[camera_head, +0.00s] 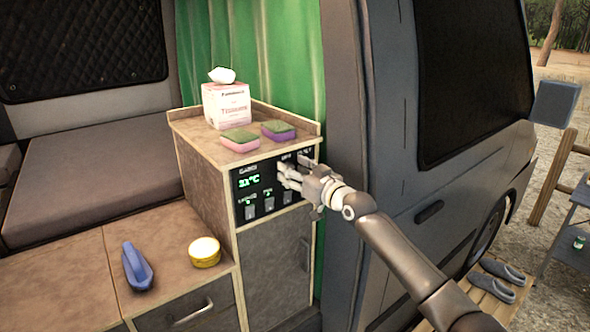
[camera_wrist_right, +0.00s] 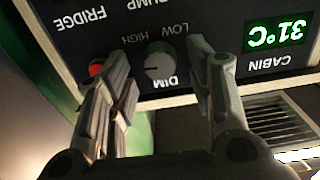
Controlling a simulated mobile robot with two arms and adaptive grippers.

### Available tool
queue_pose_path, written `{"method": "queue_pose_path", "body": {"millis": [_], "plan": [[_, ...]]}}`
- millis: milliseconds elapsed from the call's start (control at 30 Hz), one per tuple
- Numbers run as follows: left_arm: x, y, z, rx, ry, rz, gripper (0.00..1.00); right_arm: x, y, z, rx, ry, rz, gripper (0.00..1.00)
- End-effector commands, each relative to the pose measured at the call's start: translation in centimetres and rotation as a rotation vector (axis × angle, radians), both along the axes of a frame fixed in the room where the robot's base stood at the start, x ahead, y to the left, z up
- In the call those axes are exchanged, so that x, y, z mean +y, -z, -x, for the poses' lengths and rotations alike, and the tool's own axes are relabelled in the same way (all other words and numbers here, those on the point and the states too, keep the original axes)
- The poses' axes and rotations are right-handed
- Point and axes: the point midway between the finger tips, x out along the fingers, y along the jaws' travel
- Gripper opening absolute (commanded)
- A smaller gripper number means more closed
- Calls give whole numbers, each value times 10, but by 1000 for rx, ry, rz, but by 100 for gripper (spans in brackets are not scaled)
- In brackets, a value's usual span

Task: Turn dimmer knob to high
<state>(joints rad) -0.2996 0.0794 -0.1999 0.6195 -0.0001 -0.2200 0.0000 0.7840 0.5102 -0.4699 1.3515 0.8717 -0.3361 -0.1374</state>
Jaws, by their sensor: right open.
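The dimmer knob (camera_wrist_right: 160,66) is a round grey knob on the black control panel (camera_head: 240,215), seen upside down in the right wrist view. The word DIM shows below it there, HIGH to its upper left and LOW to its upper right. I cannot clearly tell where its pointer stands. My right gripper (camera_head: 286,177) is open at the panel's upper part and hides the knob in the head view. In the right wrist view its fingers (camera_wrist_right: 162,68) flank the knob, with gaps visible on both sides; I see no contact. My left gripper is not in view.
Sponges (camera_head: 240,141) and a tissue box (camera_head: 227,105) stand on the cabinet top. The van's pillar (camera_head: 345,130) is close to my right forearm.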

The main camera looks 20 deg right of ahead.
Motion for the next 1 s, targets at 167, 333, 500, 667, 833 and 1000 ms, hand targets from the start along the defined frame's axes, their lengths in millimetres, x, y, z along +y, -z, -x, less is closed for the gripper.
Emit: {"method": "queue_pose_path", "body": {"millis": [167,333,500,667,833,1000], "plan": [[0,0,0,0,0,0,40,0,0,0,0,0,-1,34],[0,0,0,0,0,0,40,0,0,0,1,0,-1,13],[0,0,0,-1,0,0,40,0,1,0,5,0,-12,3],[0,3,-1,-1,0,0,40,0,1,0,53,0,-146,3],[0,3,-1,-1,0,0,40,-1,0,0,108,-1,-298,3],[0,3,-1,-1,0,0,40,-1,0,0,122,-1,-338,3]]}}
